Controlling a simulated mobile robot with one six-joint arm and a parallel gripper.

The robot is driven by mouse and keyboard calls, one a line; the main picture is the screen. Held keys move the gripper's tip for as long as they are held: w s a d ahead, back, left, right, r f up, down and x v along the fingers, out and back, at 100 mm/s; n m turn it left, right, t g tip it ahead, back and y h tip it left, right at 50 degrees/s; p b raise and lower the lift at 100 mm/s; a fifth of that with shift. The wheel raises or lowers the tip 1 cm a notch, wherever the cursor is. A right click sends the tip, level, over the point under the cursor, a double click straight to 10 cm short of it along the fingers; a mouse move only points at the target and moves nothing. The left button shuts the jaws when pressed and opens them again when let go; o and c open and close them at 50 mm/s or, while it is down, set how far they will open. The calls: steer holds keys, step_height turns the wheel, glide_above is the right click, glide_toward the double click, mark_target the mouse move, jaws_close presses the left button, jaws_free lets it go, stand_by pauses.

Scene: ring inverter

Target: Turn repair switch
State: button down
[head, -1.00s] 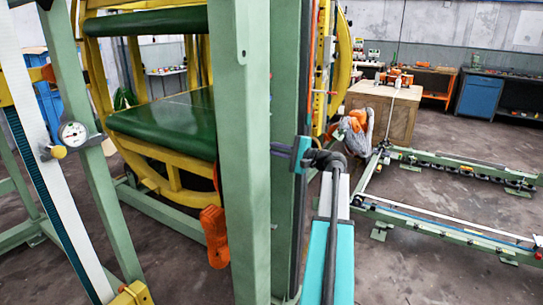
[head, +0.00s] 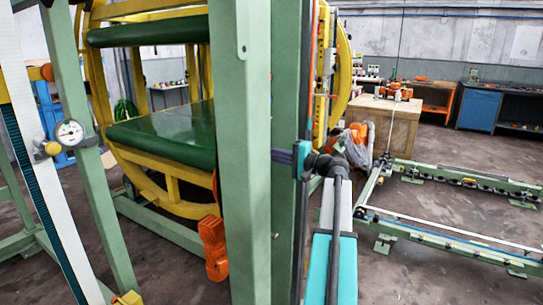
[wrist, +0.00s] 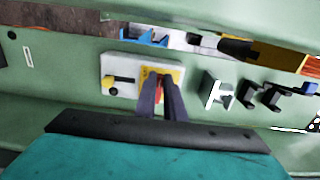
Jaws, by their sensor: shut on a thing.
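In the wrist view, a pale switch plate (wrist: 127,66) is fixed to a green beam. It carries a yellow square (wrist: 175,74) with a red part in its middle, and a black knob on a yellow patch (wrist: 119,83) to the left. My gripper (wrist: 163,80) has its two dark fingers at the yellow square, shut on the red switch handle, which they mostly hide. In the head view, my gripper (head: 282,156) reaches to the side of the green post (head: 290,110); the switch itself is hidden there.
A black-and-white bracket (wrist: 216,90) and black hooks (wrist: 258,95) sit right of the plate. A yellow ring frame with green pads (head: 165,135) stands behind the post. A wooden crate (head: 395,125) and low green rails (head: 450,235) are at right, with bare floor around them.

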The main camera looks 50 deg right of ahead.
steer(key=c, duration=1.8)
jaws_free()
steer(key=shift+c, duration=0.2)
steer(key=shift+s, duration=0.1)
steer(key=v, duration=1.3)
steer(key=shift+s+b, duration=0.3)
steer(key=shift+s+f, duration=0.1)
